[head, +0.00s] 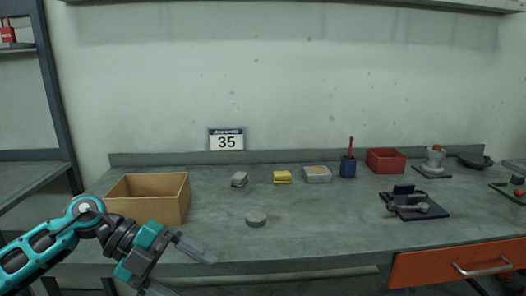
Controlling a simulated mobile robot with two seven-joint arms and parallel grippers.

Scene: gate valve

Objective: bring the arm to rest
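My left arm comes in from the left, teal and dark grey. My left gripper (186,270) is low in the head view, in front of the workbench's front edge and below the cardboard box. Its two grey fingers are spread apart, with nothing seen between them. The lower finger is partly cut off by the bottom of the picture. My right gripper is not in the head view. No gate valve can be made out for certain.
An open cardboard box (151,218) stands on the grey workbench (310,229) near my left arm. A grey disc (256,219) lies close to the front. A dark tray with parts (414,207) and a red bin (385,161) are at right. An orange drawer (450,262) is below.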

